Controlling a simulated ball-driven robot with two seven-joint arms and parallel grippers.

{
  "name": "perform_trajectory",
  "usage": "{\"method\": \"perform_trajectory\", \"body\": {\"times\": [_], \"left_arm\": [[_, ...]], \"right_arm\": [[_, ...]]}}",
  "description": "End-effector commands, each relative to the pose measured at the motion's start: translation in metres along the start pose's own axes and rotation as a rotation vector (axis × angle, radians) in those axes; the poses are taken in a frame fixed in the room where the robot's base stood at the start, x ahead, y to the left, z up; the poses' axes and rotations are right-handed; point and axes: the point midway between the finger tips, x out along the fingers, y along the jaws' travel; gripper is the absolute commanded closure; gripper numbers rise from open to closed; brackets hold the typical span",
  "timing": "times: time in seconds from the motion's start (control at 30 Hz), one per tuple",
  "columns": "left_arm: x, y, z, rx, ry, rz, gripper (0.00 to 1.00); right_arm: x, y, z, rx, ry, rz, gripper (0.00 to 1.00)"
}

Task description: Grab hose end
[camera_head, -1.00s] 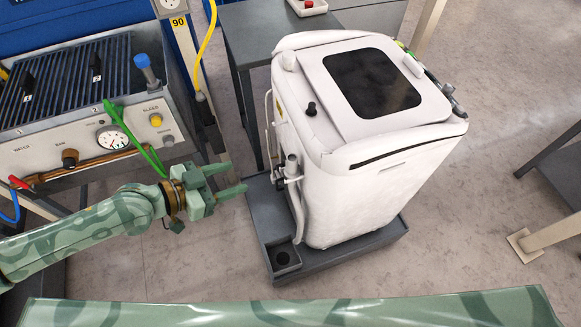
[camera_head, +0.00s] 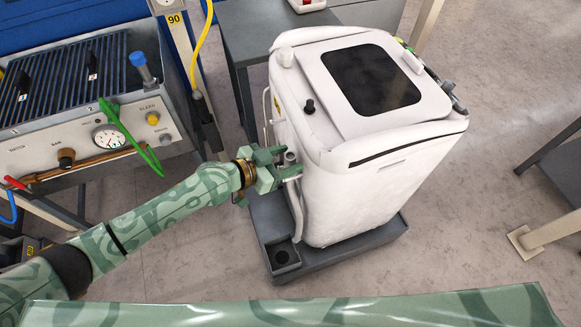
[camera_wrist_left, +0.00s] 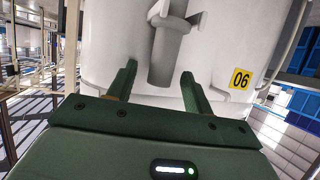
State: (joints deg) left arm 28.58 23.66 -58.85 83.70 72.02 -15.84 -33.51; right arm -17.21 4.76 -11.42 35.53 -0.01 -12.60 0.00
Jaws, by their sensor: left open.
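A white machine (camera_head: 385,190) stands on a dark grey wheeled base, its black panel on top. In the left wrist view, a grey tube-shaped piece (camera_wrist_left: 163,58), which looks like the hose end, hangs down from a bracket on the machine's white wall (camera_wrist_left: 220,45). My left gripper (camera_head: 292,163) is open at the machine's left side. In the left wrist view, the fingers (camera_wrist_left: 160,75) stand on either side of the tube's lower part, with gaps on both sides. How deep the tube sits between them is unclear. My right gripper is not in view.
A grey table (camera_head: 265,35) stands behind the machine.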

Motion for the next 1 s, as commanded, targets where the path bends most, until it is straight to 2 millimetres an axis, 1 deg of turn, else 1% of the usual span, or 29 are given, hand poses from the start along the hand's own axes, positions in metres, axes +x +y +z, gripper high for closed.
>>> {"method": "perform_trajectory", "body": {"times": [0.2, 0.23, 0.27, 0.3, 0.4, 0.67, 0.77, 0.87, 1.0], "left_arm": [[0.001, -0.001, 0.0, 0.001, 0.0, -0.001, 0.49], [0.001, -0.001, 0.0, 0.001, 0.0, -0.001, 0.55], [0.001, -0.001, 0.0, 0.001, 0.0, -0.001, 0.63], [0.001, -0.001, 0.0, 0.001, 0.0, -0.001, 0.74], [0.001, -0.001, 0.0, 0.0, 0.0, -0.001, 1.0], [0.001, -0.001, -0.001, 0.0, 0.0, -0.001, 1.0], [-0.001, 0.0, -0.004, 0.001, 0.001, -0.001, 1.0], [-0.004, 0.0, -0.013, 0.002, 0.002, 0.0, 1.0], [-0.013, -0.001, -0.035, 0.003, 0.003, -0.002, 1.0]], "right_arm": [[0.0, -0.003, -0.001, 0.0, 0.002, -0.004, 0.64], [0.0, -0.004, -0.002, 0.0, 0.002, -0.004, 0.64], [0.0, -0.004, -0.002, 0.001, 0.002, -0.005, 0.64], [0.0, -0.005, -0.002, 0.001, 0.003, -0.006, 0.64], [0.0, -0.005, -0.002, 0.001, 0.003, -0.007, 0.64], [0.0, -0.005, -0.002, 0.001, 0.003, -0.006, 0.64], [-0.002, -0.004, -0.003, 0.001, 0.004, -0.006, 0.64], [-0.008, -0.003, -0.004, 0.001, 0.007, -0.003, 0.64], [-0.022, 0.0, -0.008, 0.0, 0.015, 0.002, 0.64]]}}
